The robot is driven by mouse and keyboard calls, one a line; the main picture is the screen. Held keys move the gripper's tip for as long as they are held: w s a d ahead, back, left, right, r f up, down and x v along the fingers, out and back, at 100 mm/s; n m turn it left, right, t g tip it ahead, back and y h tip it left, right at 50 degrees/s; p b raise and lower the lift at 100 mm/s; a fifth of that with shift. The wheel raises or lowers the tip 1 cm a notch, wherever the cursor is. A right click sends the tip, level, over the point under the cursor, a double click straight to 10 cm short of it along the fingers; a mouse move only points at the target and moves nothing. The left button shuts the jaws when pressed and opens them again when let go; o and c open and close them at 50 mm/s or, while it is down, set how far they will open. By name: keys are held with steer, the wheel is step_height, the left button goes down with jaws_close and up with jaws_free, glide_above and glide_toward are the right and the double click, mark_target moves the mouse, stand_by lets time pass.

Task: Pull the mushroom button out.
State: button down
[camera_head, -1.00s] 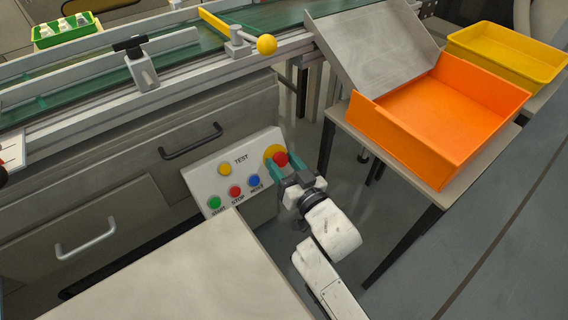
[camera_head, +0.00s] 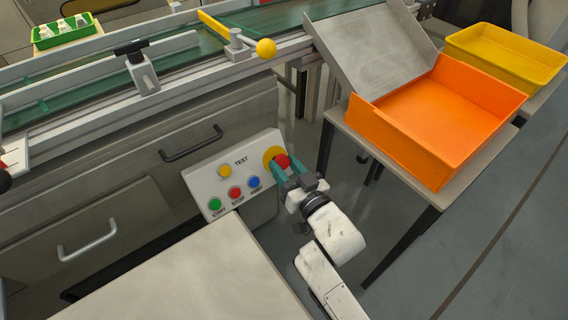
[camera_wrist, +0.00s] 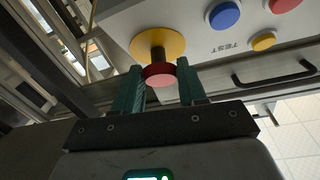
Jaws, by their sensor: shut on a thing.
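The red mushroom button (camera_head: 282,160) sits in front of a round yellow plate (camera_head: 272,154) at the right end of a pale control panel (camera_head: 205,188). In the wrist view the red head (camera_wrist: 159,76) stands off the yellow plate (camera_wrist: 157,42), with a dark stem showing between them. My gripper (camera_head: 286,170) has one teal finger on each side of the red head and is shut on it. The same gripper (camera_wrist: 160,84) shows in the wrist view with the head between its fingertips.
The panel also carries yellow, green, red and blue buttons beside the mushroom button. A pale tabletop (camera_head: 180,275) lies at front left. A table with an orange bin (camera_head: 440,110) stands to the right. A conveyor (camera_head: 180,55) runs behind.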

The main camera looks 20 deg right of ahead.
steer(key=c, duration=0.6)
jaws_free()
steer(key=s+p, duration=0.1)
steer(key=s, duration=0.6)
steer(key=s+d+p, duration=0.1)
steer(key=s, duration=0.2)
steer(key=shift+s+p, duration=0.3)
steer(key=shift+s, duration=0.1)
